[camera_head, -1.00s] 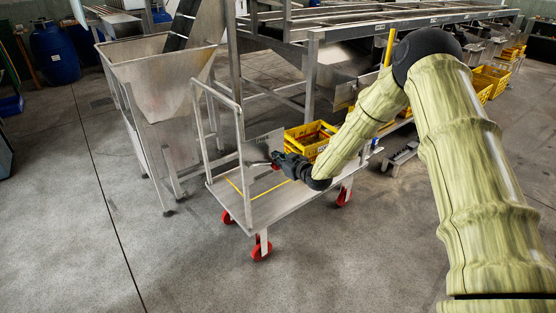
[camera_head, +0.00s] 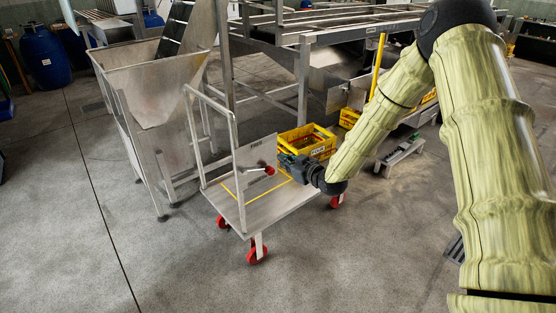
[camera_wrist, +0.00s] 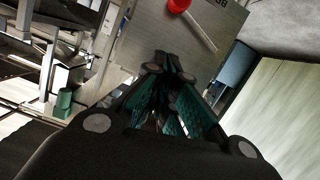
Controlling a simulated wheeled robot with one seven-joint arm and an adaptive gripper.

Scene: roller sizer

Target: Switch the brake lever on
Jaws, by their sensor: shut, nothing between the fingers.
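The brake lever is a thin metal rod with a red knob (camera_head: 270,170). It is mounted on an upright metal panel on a wheeled cart (camera_head: 268,210). In the wrist view the red knob (camera_wrist: 178,5) is at the top edge, with the pale rod (camera_wrist: 202,33) slanting down to the right. My gripper (camera_head: 283,162) is just right of the knob in the head view. In the wrist view its dark fingers (camera_wrist: 167,66) are together and empty, below the lever and apart from it in the picture. Contact cannot be judged.
The cart has a tall tube handle (camera_head: 188,125) on its left and red wheels (camera_head: 257,254). A yellow crate (camera_head: 308,143) stands behind it. A metal hopper (camera_head: 150,85) is at left, and a large steel frame (camera_head: 304,80) fills the back. The floor in front is clear.

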